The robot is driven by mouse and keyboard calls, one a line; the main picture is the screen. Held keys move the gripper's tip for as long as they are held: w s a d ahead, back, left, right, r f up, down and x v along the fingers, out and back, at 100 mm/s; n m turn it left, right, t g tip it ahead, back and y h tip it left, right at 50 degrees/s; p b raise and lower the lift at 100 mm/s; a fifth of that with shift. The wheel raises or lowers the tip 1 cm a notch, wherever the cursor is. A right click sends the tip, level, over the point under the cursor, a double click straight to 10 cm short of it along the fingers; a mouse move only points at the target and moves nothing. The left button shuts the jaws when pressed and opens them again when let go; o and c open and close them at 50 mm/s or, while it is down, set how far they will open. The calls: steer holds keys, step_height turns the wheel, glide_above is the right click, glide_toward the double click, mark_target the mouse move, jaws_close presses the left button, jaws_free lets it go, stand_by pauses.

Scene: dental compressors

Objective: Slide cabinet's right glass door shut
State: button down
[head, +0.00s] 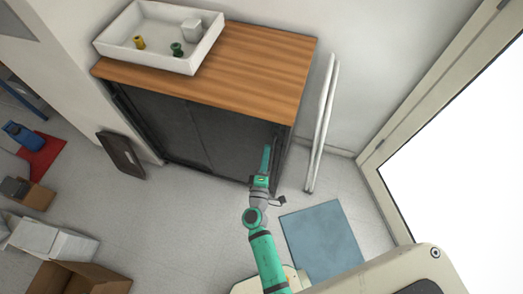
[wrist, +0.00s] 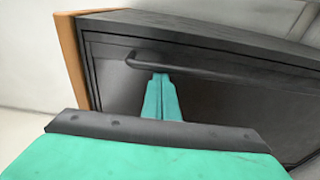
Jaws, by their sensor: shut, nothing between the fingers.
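The cabinet (head: 188,130) has a wooden top (head: 255,62) and dark front doors. My gripper (head: 266,150) is at the right end of its front. In the wrist view the shut, empty teal fingers (wrist: 161,78) point at the dark right door (wrist: 112,75). Their tips are beside a dark bar handle (wrist: 190,70) on that door and overlap its edge in the picture. I cannot tell whether they touch it. The right door's position along its track is unclear, and my gripper hides part of it in the head view.
A white tray (head: 103,42) with small items stands on the cabinet. White pipes (head: 321,125) lean on the wall to the right. A blue mat (head: 321,240) lies on the floor, a dark panel (head: 121,155) stands at the left, and cardboard boxes (head: 75,280) lie lower left.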

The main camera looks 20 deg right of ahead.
mark_target(260, 137)
steer(key=shift+s+d, duration=0.3)
steer(key=shift+d, duration=0.2)
steer(key=shift+s+d, duration=0.1)
steer(key=shift+d, duration=0.1)
steer(key=shift+a, duration=0.1)
steer(key=w+a, duration=0.3)
steer(key=shift+w+a+r, duration=0.15)
steer(key=shift+w+a, duration=0.1)
steer(key=shift+a, duration=0.05)
steer(key=s+a+f+m+g+y, duration=0.25)
steer(key=s+a, duration=0.25)
steer(key=s, duration=0.7)
steer(key=s+a+f+m+g+y, duration=0.15)
steer(key=s+a+y, duration=0.3)
steer(key=s, duration=0.65)
steer(key=s+a+r+m+t, duration=0.1)
steer(key=s+r+m, duration=0.2)
steer(key=r, duration=0.6)
steer(key=s+a+r+m+t+y, duration=0.1)
steer(key=s+r+m, duration=0.3)
steer(key=r, duration=0.5)
steer(key=shift+a+m+t+y, duration=0.3)
steer(key=shift+a+m+t, duration=0.3)
steer(key=shift+m+t, duration=0.15)
